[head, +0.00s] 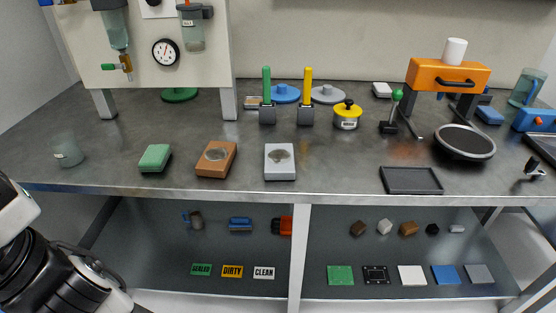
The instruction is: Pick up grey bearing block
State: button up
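A light grey block (280,173), the one that fits the name grey bearing block, lies flat near the front edge of the metal bench. It has a rounded dark patch on its top face. Nothing touches it. A brown block (216,170) with a similar patch lies just to its left. My arm shows only in part at the lower left, well apart from the grey block. My gripper itself is not in view.
A green block (155,158) and a clear cup (67,150) stand further left. Behind are green (267,90) and yellow (308,90) upright handles and a yellow weight (347,114). A dark tray (411,180) lies right. Bench around the grey block's right side is clear.

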aim_at(279, 164)
jog(key=l+u, duration=0.1)
jog(key=u, duration=0.25)
jog(key=i+l+u, duration=0.1)
jog(key=u, duration=0.3)
jog(key=l+u, duration=0.15)
jog(key=u, duration=0.2)
jog(key=l+u, duration=0.3)
jog(key=l, duration=0.15)
jog(key=l+u, duration=0.25)
jog(key=l, duration=0.7)
jog(key=k+l+u, duration=0.1)
jog(key=l, duration=0.35)
